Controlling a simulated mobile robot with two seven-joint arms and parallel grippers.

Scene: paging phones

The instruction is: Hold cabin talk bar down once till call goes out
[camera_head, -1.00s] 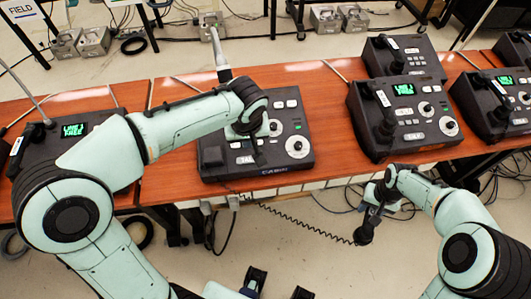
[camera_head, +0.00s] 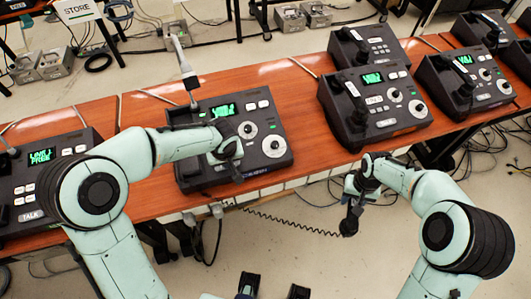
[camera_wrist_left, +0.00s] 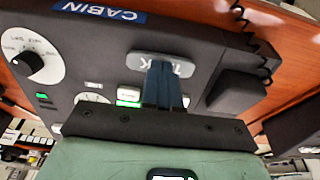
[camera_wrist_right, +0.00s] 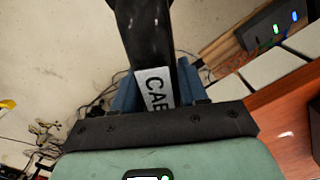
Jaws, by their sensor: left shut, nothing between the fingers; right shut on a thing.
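The cabin console (camera_head: 190,176) is a dark box with dials, keys and a lit green screen. Its CABIN label (camera_wrist_left: 98,11) shows in the left wrist view. The grey talk bar (camera_wrist_left: 141,60) is partly covered by my left gripper's fingertips (camera_wrist_left: 165,68), which are shut, empty and at the bar. I cannot tell how far it is pressed. In the head view my left gripper (camera_head: 231,160) hides the bar. My right gripper (camera_head: 352,190) is shut on the black handset (camera_head: 348,224), labelled "CAB..." (camera_wrist_right: 155,88), held off the table in front of the console.
A coiled cord (camera_head: 290,226) runs from the handset towards the cabin console. Other consoles stand left (camera_head: 60,185) and right (camera_head: 375,112) on the wooden table (camera_head: 290,95). A gooseneck microphone (camera_head: 186,70) rises behind the cabin console. A key (camera_wrist_left: 128,95) near the bar glows green.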

